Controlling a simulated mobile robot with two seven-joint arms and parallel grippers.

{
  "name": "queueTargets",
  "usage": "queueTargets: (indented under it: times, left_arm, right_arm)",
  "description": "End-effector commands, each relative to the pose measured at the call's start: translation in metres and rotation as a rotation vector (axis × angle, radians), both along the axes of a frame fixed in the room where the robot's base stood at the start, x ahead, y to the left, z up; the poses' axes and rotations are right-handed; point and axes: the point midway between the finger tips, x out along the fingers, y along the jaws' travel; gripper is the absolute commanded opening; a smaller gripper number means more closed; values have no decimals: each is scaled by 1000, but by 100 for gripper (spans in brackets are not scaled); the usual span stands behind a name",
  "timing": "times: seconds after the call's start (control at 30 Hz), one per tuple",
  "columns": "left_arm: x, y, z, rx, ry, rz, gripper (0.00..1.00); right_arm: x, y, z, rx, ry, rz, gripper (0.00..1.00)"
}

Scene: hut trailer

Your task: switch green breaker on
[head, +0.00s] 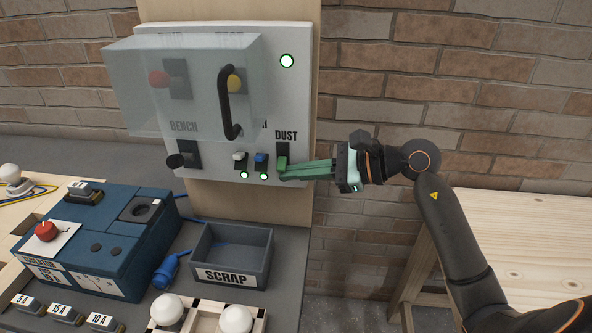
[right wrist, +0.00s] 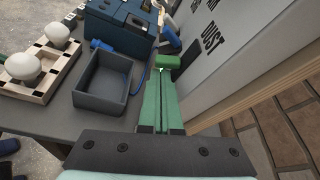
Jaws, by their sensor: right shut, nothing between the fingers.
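The green breaker (head: 282,161) sits low on the white panel (head: 215,40) under the DUST label, on a black plate. Its green lever also shows in the right wrist view (right wrist: 167,61), just beyond the fingertips. My right gripper (head: 283,176) reaches in from the right with its green fingers together and nothing between them. Its tips are at the lower end of the lever; I cannot tell if they touch it. In the right wrist view the closed fingers (right wrist: 163,88) point at the lever. My left gripper is not in view.
White (head: 240,156) and blue (head: 261,158) breakers stand left of the green one, with lit green lamps below. A clear cover with a black handle (head: 230,103) juts out above them. The SCRAP bin (head: 232,276) and a blue box (head: 90,240) stand on the bench below.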

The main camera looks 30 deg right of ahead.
Motion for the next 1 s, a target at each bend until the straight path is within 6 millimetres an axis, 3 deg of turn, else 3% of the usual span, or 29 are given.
queueTargets:
  times: [1.0]
  left_arm:
    - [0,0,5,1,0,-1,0]
  right_arm:
    - [-2,1,3,99,134,1,0]
